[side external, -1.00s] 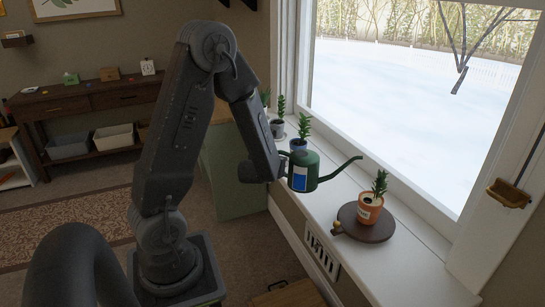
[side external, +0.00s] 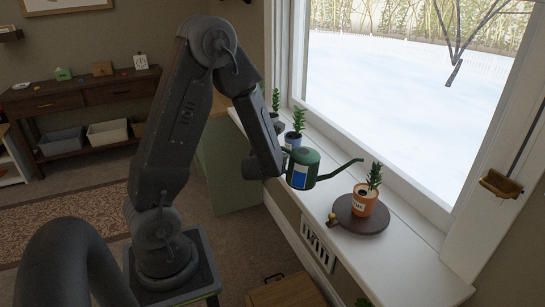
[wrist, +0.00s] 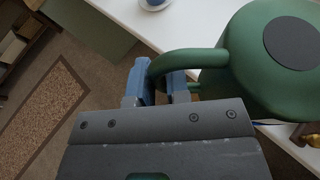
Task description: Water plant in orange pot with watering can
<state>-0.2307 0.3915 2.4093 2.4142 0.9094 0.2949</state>
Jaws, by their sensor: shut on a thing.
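The green watering can (side external: 304,168) with a blue label hangs near the window sill in the side view, its spout pointing right toward the orange pot. My gripper (wrist: 160,84) is shut on the can's handle in the wrist view, where the can (wrist: 240,62) fills the upper right. In the side view my gripper is mostly hidden behind the can and wrist. The orange pot (side external: 363,202) with a small green plant (side external: 375,175) and a pale label stands upright on a round dark board on the sill. The spout tip is above and slightly left of the plant.
The round board (side external: 356,222) has a small brass-colored knob at its left. A blue pot (side external: 293,140) with a plant and another plant (side external: 276,102) stand farther back on the white sill (side external: 408,243). The window frame borders the right. A wooden box (side external: 287,294) is on the floor below.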

